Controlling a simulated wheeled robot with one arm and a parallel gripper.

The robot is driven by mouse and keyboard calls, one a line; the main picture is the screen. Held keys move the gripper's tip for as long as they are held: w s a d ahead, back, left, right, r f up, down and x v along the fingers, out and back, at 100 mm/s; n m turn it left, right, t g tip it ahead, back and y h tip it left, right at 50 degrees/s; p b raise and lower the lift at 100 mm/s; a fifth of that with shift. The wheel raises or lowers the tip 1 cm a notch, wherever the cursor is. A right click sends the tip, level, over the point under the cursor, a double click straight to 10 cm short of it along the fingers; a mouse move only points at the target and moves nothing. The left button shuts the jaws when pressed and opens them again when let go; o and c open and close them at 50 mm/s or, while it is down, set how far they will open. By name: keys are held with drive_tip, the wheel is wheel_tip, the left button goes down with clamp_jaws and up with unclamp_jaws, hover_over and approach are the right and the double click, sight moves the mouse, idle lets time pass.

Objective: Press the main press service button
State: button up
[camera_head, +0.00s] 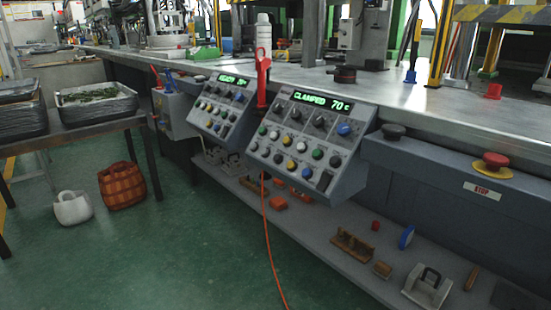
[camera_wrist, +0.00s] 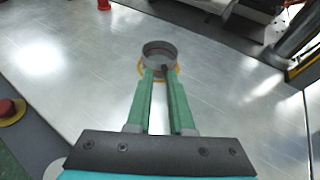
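The front control panel (camera_head: 309,142) reads "CLAMPED 70 c" in green. The button labels are too small to read, so I cannot tell which is the service button. The panel is not in the wrist view.
A second panel (camera_head: 221,104) reads "READY". A red mushroom button (camera_head: 495,160) on yellow is on the bench front; it also shows in the wrist view (camera_wrist: 8,110). A red cup (camera_head: 494,91) stands on the bench (camera_head: 440,115). An orange hose (camera_head: 268,240) hangs down. Bare floor lies in front.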

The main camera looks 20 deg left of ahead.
clamp_jaws()
idle(0.8)
